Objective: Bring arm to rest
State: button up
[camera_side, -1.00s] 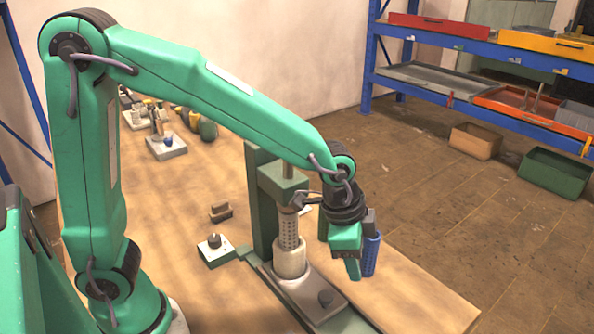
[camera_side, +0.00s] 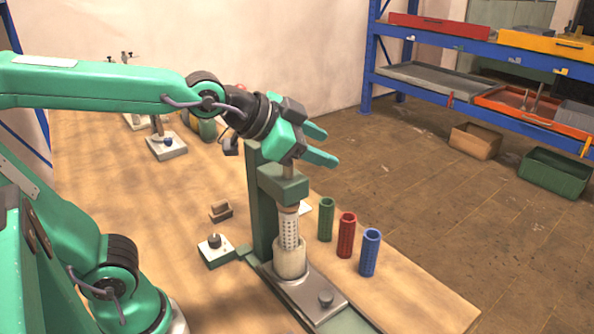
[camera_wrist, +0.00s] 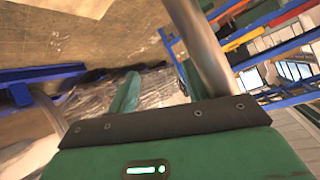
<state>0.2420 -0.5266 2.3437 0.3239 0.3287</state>
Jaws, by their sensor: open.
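My gripper (camera_side: 326,145) is open and empty in the side view. It is raised above the press-like stand, with its two green fingers pointing right, roughly level. The green stand (camera_side: 262,205) holds a perforated metal cylinder (camera_side: 289,228) in a pale cup (camera_side: 290,260) below my gripper. A green cylinder (camera_side: 326,219), a red cylinder (camera_side: 347,235) and a blue cylinder (camera_side: 369,252) stand upright in a row on the table, to the right of the stand. In the wrist view my fingers (camera_wrist: 160,85) show apart with nothing clear between them.
The wooden table (camera_side: 420,300) has free room at its front right. A small knob box (camera_side: 215,250) and a brown block (camera_side: 221,211) lie left of the stand. Blue shelving (camera_side: 470,70) with trays stands beyond the table, with bins on the floor.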

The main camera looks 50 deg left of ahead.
notch_tip(320, 180, up, 3)
jog(key=s+a+n+t, duration=0.1)
jog(key=s+a+t, duration=0.1)
jog(key=s+a+f+n+g+y, duration=0.2)
jog(key=s+a+f+n+g, duration=0.3)
jog(key=s+f, duration=0.5)
jog(key=shift+s+a+f+n+g+y, duration=0.35)
jog(key=shift+a+f+g, duration=0.45)
jog(key=shift+g, duration=0.4)
